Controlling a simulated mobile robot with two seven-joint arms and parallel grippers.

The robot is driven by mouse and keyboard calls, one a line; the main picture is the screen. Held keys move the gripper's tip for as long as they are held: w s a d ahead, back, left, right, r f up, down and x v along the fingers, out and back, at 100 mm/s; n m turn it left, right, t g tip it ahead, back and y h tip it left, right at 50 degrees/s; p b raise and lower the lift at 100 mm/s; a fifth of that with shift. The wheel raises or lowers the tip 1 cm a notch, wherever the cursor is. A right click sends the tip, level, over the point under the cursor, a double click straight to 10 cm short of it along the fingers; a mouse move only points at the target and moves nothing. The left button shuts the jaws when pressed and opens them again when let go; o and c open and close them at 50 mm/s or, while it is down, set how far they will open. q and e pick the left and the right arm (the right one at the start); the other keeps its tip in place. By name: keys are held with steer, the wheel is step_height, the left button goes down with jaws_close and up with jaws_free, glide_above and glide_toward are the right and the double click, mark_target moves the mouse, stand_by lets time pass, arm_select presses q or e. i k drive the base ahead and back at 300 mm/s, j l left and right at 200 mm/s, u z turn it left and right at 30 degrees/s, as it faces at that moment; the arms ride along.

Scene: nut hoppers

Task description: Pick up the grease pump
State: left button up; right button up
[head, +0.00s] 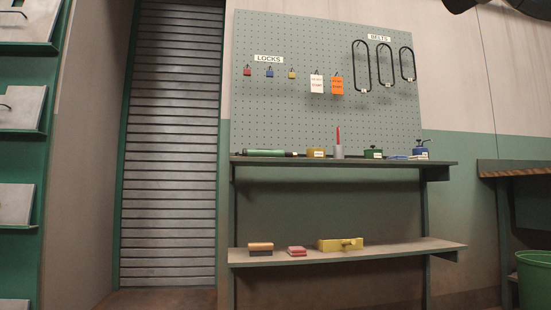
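No thing here carries a readable label saying grease pump. A long green cylinder (265,153) with a dark, light-tipped end lies on its side at the left of the upper shelf; it looks like a grease pump. A small blue can (421,151) with a dark lever or spout stands at the right end of the same shelf and could also be a pump. Both are small in the head view and nothing touches them.
The upper shelf (342,161) also holds several small items, including a grey holder (339,152) with a red stick. The lower shelf (390,250) holds a brush, red pads and a yellow block (339,244). A green bin (533,278) stands right.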

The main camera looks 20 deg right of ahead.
mark_target(261, 154)
steer(key=z, duration=0.7)
